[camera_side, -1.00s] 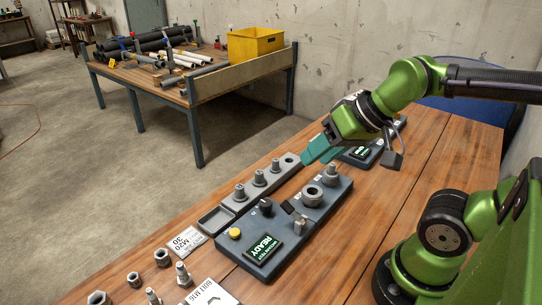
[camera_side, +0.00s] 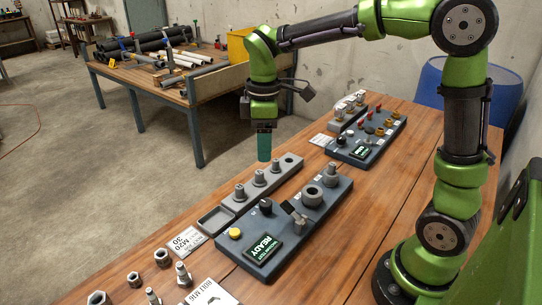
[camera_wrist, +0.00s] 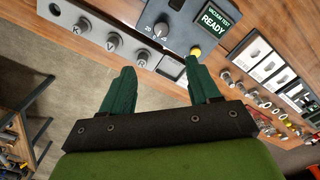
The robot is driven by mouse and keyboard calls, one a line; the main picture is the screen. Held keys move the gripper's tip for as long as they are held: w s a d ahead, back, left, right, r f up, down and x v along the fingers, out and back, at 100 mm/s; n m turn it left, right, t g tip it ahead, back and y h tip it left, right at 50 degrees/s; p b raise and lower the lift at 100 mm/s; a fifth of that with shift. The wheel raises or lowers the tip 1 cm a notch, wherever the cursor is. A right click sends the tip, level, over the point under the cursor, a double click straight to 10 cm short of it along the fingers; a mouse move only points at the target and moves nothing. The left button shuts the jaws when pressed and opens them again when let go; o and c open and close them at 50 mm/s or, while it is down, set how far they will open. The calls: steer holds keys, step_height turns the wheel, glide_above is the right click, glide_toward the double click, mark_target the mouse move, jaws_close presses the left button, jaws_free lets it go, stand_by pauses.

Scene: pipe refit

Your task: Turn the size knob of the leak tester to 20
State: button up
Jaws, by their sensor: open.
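The leak tester (camera_side: 238,249) is a grey box on the near part of the bench, its screen lit with "VACUUM TEST READY". The black size knob (camera_side: 266,207) stands on it near the grey rack. In the wrist view the knob (camera_wrist: 161,28) sits on a dial with "20" printed at its lower left; its exact setting is too small to tell. A yellow button (camera_side: 235,233) is on the same box. My gripper (camera_side: 264,160) points down with teal fingers, high above the rack's far half, clear of the tester. In the wrist view my gripper (camera_wrist: 163,70) is open and empty.
A grey rack (camera_side: 215,220) with several fittings runs along the tester's left side. Another panel (camera_side: 350,160) with a lit screen stands farther back. Loose nuts and bolts lie at the near end. A wooden table (camera_side: 225,88) with pipes and a yellow bin stands behind.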

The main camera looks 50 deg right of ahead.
mark_target(266, 202)
steer(key=shift+n, duration=0.3)
step_height(266, 202, down, 17)
steer(key=shift+s+r, duration=0.1)
steer(key=shift+s, duration=0.05)
steer(key=c, duration=1)
steer(key=shift+c, duration=0.2)
